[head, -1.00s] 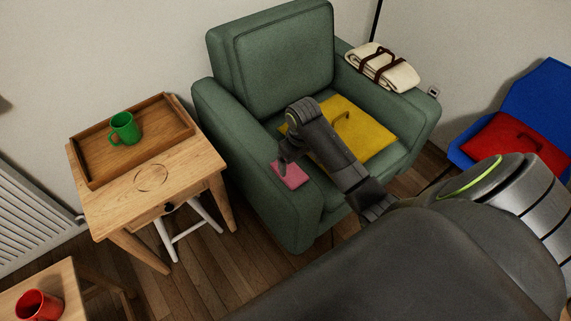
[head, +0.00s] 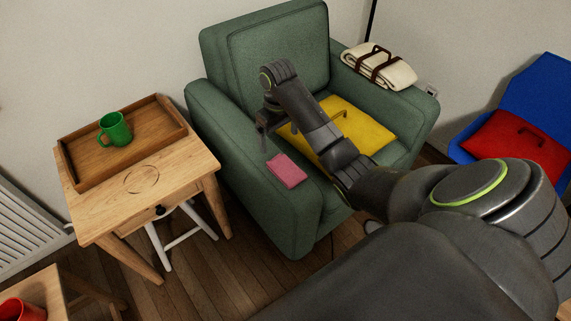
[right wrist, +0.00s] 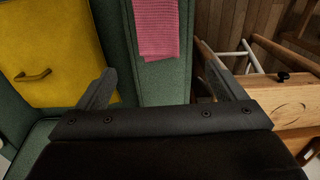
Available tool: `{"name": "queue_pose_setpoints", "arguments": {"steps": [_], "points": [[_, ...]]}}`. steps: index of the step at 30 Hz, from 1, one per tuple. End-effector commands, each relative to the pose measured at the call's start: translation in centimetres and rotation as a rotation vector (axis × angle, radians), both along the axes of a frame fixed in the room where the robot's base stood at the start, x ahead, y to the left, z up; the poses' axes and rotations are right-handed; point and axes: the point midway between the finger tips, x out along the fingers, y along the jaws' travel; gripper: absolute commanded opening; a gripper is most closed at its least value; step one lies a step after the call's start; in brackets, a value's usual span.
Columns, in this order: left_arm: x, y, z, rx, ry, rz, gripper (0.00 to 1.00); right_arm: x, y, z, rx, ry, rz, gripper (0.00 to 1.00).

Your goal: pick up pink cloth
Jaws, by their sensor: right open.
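The pink cloth (head: 287,170) lies folded on the left armrest of the green armchair (head: 235,149), near the armrest's front end. In the right wrist view the cloth (right wrist: 157,28) shows at the top middle, beyond my fingertips. My right gripper (head: 264,137) is open and empty above that armrest, just behind the cloth. In the right wrist view the fingers of my right gripper (right wrist: 160,72) are spread wide on either side of the armrest, apart from the cloth. My left gripper is not in view.
A yellow cushion (head: 365,126) lies on the seat, and a strapped cream blanket (head: 378,66) on the right armrest. A wooden side table (head: 98,205) with a tray (head: 157,129) and green mug (head: 115,129) stands to the left. A red cushion (head: 515,147) lies on a blue chair.

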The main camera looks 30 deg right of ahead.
Motion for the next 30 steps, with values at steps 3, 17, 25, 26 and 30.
{"name": "queue_pose_setpoints", "arguments": {"steps": [3,17,25,26,30], "points": [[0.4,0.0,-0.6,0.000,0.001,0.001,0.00,-0.2,0.0,-2.9,0.002,0.007,-0.001,0.90],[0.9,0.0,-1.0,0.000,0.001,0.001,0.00,-0.4,-0.2,-7.9,0.001,0.005,-0.001,0.90],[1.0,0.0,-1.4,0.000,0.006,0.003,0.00,-0.5,-0.4,-11.1,0.000,0.004,0.000,0.90],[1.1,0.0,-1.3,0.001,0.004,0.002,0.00,-0.5,-0.4,-11.2,0.000,0.003,0.000,0.90],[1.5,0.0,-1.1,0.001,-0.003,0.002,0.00,-0.5,-0.4,-11.2,0.000,0.002,0.000,0.90]]}}
